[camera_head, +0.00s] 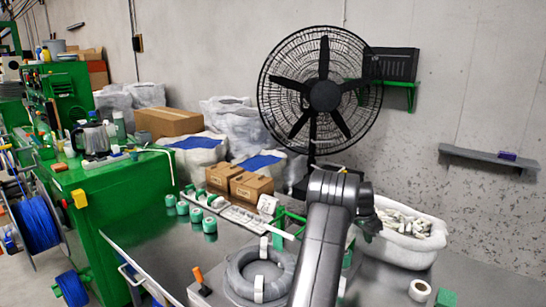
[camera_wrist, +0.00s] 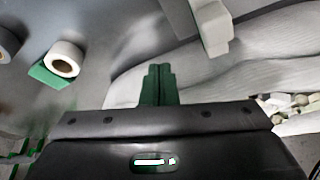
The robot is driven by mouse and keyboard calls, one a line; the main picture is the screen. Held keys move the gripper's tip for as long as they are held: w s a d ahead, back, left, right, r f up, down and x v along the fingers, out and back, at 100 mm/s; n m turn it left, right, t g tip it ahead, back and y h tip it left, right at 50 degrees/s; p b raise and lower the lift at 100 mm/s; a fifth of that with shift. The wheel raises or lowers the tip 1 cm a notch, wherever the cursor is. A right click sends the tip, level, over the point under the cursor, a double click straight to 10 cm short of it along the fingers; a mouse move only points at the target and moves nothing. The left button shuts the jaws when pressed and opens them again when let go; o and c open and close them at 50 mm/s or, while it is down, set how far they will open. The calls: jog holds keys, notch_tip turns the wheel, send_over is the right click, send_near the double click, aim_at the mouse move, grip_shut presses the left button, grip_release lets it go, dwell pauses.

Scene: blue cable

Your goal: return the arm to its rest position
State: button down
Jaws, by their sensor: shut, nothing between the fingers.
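My arm (camera_head: 320,245) rises from the bottom of the head view, bends at a dark elbow-like joint, and ends at the right of that joint. My gripper (camera_head: 371,232) hangs there, dark and partly hidden, in front of the white tub (camera_head: 405,255). In the wrist view my gripper (camera_wrist: 158,84) shows two green fingers side by side, shut with nothing between them. A pale, blurred surface lies behind the fingers.
A coil of grey cable (camera_head: 258,275) lies on the metal table (camera_head: 165,250) left of my arm. A white tape roll (camera_head: 419,290) and a green block (camera_head: 446,297) are at the right. A black fan (camera_head: 324,95) stands behind. Cardboard boxes (camera_head: 250,187) stand farther back.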

jog(key=shift+w+d+f+n+t+y+p, duration=0.1)
jog(key=shift+w+d+n+t+y+p, duration=0.2)
jog(key=shift+n+p, duration=0.55)
jog(key=shift+w+d+n+t+y+p, duration=0.1)
jog(key=shift+w+d+n+p, duration=0.2)
jog(key=shift+w+n+p, duration=0.5)
jog(key=shift+w+d+f+n+t+y+p, duration=0.1)
jog(key=shift+d+n+t+y+p, duration=0.15)
jog(key=shift+n+p, duration=0.65)
jog(key=shift+n+b, duration=0.25)
jog(key=shift+b, duration=0.15)
